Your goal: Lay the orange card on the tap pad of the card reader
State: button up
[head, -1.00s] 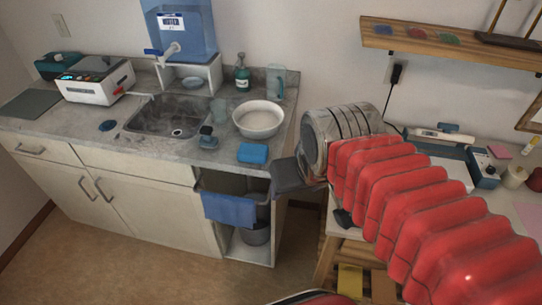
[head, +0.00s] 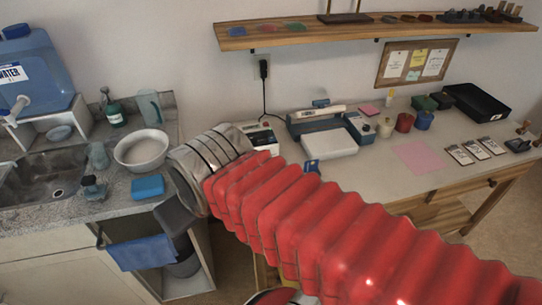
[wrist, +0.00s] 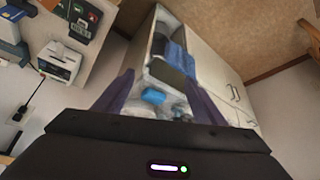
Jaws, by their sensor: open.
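I cannot make out the orange card in either view. A small white device with a dark top (head: 263,138) stands on the right-hand table, partly behind my arm; I cannot tell whether it is the card reader. A similar white device (wrist: 60,62) shows at the left of the wrist view. My gripper (wrist: 160,92) is open in the wrist view, with nothing between its two fingers. In the head view, my dark gripper (head: 177,216) is beside the counter, below the blue sponge, away from the table top.
A dark panel with green and red patches (wrist: 82,17) shows in the wrist view. The counter holds a white bowl (head: 142,150) and blue sponge (head: 147,187). The right table holds a pink sheet (head: 420,158), several clipboards and a black tray (head: 478,103). A shelf (head: 340,32) hangs above.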

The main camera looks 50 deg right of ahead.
jog(key=d+f+m+g, duration=0.2)
jog(key=d+f+m, duration=0.1)
jog(key=d, duration=0.8)
jog(key=d+f+m+g, duration=0.1)
jog(key=d+f+m, duration=0.3)
jog(key=d, duration=0.8)
jog(key=d+f+m+g, duration=0.2)
jog(key=d+f, duration=0.3)
jog(key=d, duration=0.6)
jog(key=shift+w+d+f+m+g, duration=0.25)
jog(key=shift+w+m, duration=0.2)
jog(key=shift+m, duration=0.35)
notch_tip(320, 180, down, 14)
jog(key=shift+r, duration=0.15)
jog(key=shift+c, duration=0.4)
